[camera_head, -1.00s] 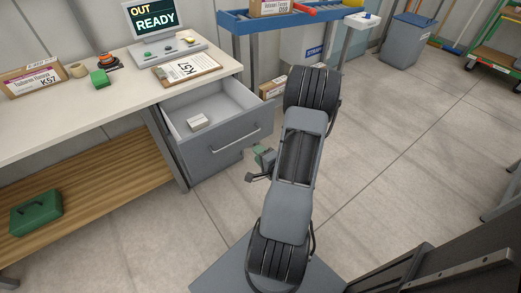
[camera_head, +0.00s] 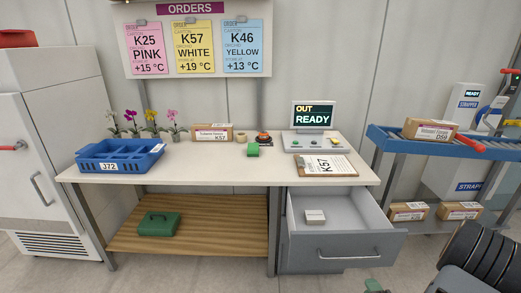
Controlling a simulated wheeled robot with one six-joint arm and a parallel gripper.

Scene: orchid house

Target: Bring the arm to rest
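My arm shows at the bottom right corner, dark ribbed joint and grey link, in front of the floor beside the open drawer. Of my gripper (camera_head: 374,286) only a small green part shows at the bottom edge, below the drawer front; the rest is cut off. I cannot tell whether it is open or shut, or whether it holds anything. It appears apart from the drawer (camera_head: 347,252), which is pulled out and has a small white box (camera_head: 315,216) inside.
The bench (camera_head: 215,170) carries a blue crate (camera_head: 112,168), potted orchids (camera_head: 150,122), a carton (camera_head: 213,132), a clipboard (camera_head: 325,165) and a screen (camera_head: 313,115) reading OUT READY. A blue roller conveyor (camera_head: 390,140) with a carton (camera_head: 430,130) stands right. A white fridge (camera_head: 50,150) stands left.

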